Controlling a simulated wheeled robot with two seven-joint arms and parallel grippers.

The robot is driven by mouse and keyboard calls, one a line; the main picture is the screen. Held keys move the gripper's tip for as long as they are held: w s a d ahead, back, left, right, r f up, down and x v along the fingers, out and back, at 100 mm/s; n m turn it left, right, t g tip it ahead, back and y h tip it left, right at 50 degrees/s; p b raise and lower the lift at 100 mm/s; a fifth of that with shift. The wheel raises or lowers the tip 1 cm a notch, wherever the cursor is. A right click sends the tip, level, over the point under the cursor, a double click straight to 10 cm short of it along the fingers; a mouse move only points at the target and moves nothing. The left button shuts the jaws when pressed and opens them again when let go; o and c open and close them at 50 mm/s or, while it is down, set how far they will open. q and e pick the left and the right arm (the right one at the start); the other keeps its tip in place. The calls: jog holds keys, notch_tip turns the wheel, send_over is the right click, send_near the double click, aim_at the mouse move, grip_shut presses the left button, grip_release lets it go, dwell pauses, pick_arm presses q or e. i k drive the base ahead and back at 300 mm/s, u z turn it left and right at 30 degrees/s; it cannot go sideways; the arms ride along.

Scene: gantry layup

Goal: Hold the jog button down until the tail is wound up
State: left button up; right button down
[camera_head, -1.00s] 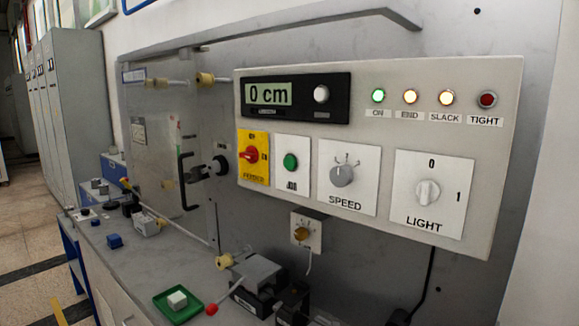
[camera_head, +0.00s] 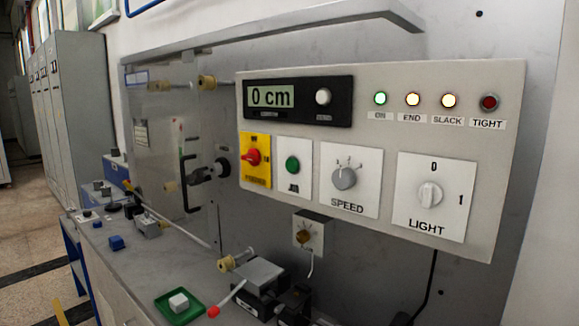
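The green jog button (camera_head: 293,165) sits on a white plate labelled JOG in the middle of the control panel (camera_head: 375,235). Nothing touches it. The display (camera_head: 270,96) above it reads 0 cm. The ON lamp (camera_head: 380,98) glows green, and the END lamp (camera_head: 413,99) and SLACK lamp (camera_head: 448,100) glow yellowish. The TIGHT lamp (camera_head: 489,102) is dark red. The tail cannot be made out clearly. Neither of my grippers is in view.
A black door handle (camera_head: 185,183) juts out at left. Below, a red-tipped lever (camera_head: 214,311) and green tray (camera_head: 166,308) occupy the bench.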

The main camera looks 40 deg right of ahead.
aim_at(291, 164)
jog(key=u, duration=1.1)
jog(key=i, duration=1.85)
jog(key=z, duration=2.9)
